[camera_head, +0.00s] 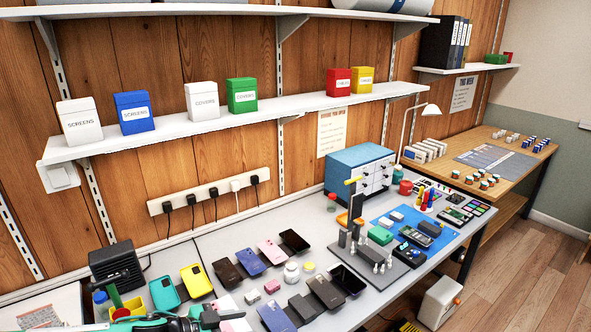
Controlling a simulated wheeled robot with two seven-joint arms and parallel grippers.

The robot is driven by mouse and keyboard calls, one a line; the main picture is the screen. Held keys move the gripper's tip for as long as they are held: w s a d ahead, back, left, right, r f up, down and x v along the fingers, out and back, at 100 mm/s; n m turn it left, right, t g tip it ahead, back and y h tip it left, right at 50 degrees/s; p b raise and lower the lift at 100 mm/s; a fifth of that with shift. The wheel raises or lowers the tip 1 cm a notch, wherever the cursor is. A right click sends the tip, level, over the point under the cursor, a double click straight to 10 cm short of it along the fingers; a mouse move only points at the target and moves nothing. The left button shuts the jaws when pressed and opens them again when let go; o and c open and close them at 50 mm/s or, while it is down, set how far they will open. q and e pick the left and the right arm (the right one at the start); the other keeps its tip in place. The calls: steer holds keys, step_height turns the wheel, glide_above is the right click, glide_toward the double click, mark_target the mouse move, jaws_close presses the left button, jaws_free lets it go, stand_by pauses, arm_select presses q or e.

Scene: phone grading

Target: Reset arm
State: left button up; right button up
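A dark and teal arm part, which looks like my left arm, crosses the bottom left edge. Its dark end (205,319) lies low over the front of the grey bench, close to a pale pink phone. The fingers are too small and cut off to read. My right gripper is not in view. Several phones lie on the bench (220,262), among them a teal phone (165,294), a yellow phone (196,281), a pink phone (271,251) and a blue phone (275,316).
A grey stand with upright pegs (376,262) and a blue mat (402,227) occupy the bench's right part. A dark box (117,266) stands at left. Labelled boxes line the wall shelf (170,130). Bare bench shows behind the phones.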

arm_select(q)
steer(key=s+d+n+t+y, duration=0.15)
steer(key=s+d, duration=0.45)
steer(key=d, duration=0.6)
steer(key=s+a+f+n+g+y, duration=0.3)
steer(key=s+a+f+n+y, duration=0.15)
steer(key=s+a, duration=0.65)
steer(key=s+a+f+n+g+y, duration=0.2)
steer(key=s+a+f+n+y, duration=0.3)
steer(key=s+a, duration=0.5)
step_height(320, 180, down, 31)
steer(key=m+g, duration=0.1)
steer(key=g, duration=0.1)
steer(key=s+a+f, duration=0.3)
steer(key=s+f, duration=1.6)
steer(key=f, duration=0.1)
steer(key=shift+s+g+y, duration=0.3)
steer(key=shift+s+g, duration=0.05)
steer(key=shift+s, duration=0.05)
